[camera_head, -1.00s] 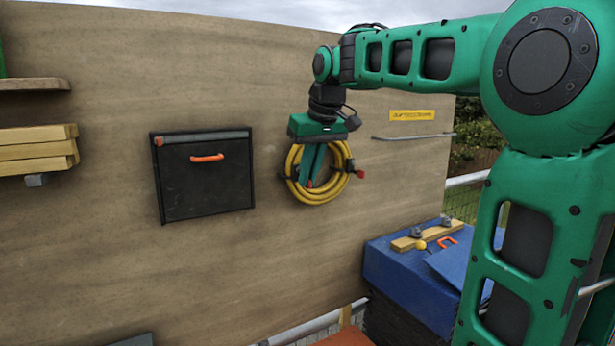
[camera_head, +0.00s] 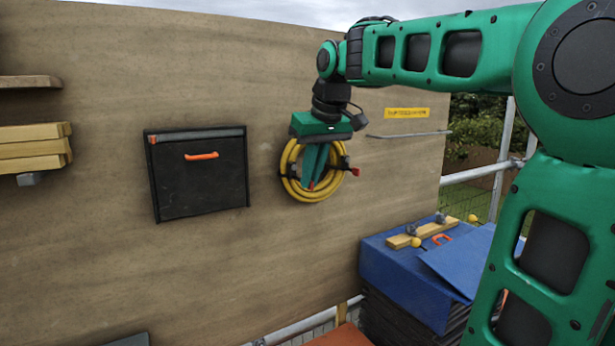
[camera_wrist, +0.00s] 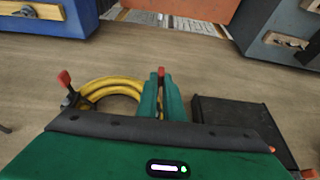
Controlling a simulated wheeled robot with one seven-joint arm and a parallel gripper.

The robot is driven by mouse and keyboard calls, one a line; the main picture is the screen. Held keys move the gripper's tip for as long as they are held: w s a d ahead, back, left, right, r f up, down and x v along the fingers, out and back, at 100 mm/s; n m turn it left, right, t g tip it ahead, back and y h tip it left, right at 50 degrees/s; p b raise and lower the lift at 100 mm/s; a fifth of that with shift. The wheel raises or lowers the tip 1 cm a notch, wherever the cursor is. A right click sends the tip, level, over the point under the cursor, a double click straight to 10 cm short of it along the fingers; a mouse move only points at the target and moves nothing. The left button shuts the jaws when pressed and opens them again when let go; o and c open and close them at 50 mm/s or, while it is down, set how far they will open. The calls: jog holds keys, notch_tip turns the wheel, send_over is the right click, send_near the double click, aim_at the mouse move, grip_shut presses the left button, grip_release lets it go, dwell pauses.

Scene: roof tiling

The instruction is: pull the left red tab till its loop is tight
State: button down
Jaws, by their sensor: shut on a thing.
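A yellow hose coil (camera_head: 308,198) hangs on the wooden board, with dark straps at its left and right sides. My gripper (camera_head: 311,183) points down in front of the coil's middle. Its green fingers are shut on the left red tab (camera_head: 312,186), which shows as a small red spot at the fingertips. In the wrist view the held tab (camera_wrist: 161,71) sits between the fingertips (camera_wrist: 161,78). The right red tab (camera_head: 355,171) sticks out free at the coil's right side; it also shows in the wrist view (camera_wrist: 64,78). My fingers partly hide the left strap, so its loop's tightness is unclear.
A black case (camera_head: 200,180) with an orange handle is left of the coil. A metal rail (camera_head: 410,134) and a yellow label (camera_head: 407,113) are to the right. A blue-covered stack (camera_head: 400,285) stands below right. Planks (camera_head: 30,150) are at far left. Bare board surrounds the coil.

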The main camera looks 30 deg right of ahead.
jog(key=shift+s, duration=0.15)
jog(key=c, duration=1.3)
grip_release()
jog(key=shift+c, duration=0.2)
jog(key=s, duration=0.6)
jog(key=s+d+f+m+g, duration=0.1)
jog(key=s+f+m+g, duration=0.1)
jog(key=s+f, duration=0.9)
jog(key=s+d+f+m+g, duration=0.2)
jog(key=s+f+m, duration=0.2)
jog(key=s+f, duration=0.8)
notch_tip(320, 180, down, 3)
jog(key=shift+d+r+g, duration=0.2)
jog(key=shift+d+g, duration=0.1)
